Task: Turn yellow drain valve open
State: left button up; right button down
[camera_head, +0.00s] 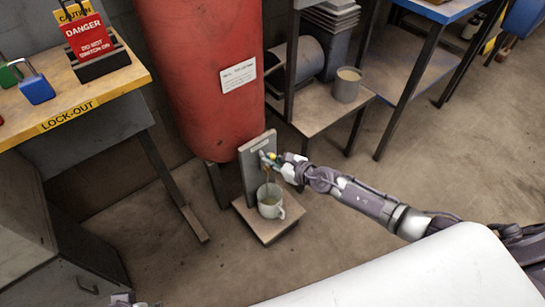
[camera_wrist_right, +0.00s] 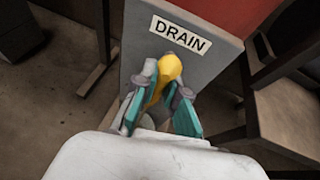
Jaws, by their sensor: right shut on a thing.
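The yellow drain valve handle (camera_wrist_right: 168,70) sits on a grey panel (camera_wrist_right: 225,60) below a DRAIN label (camera_wrist_right: 180,35). In the wrist view it stands slightly tilted, its top leaning right. My right gripper (camera_wrist_right: 160,98) is shut on it, one teal finger on each side; the fingers hide its lower part. In the head view, my right gripper (camera_head: 273,158) reaches the panel (camera_head: 255,165) from the right, with a bit of yellow showing. A pale mug (camera_head: 270,203) stands below on a small wooden base (camera_head: 268,222). A small part of what looks like my left gripper (camera_head: 128,301) shows at the bottom edge.
A red tank (camera_head: 205,75) stands behind the panel. A lock-out bench (camera_head: 75,90) with padlocks and a danger tag is at left. A shelf (camera_head: 320,105) with a grey cup (camera_head: 346,85) and a blue-topped table (camera_head: 440,10) stand at right. The floor at right is clear.

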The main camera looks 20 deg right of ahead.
jog(key=shift+s+f, duration=0.1)
dwell(0.5)
jog(key=c, duration=1.2)
grip_release()
jog(key=v, duration=1.2)
jog(key=shift+a, duration=0.15)
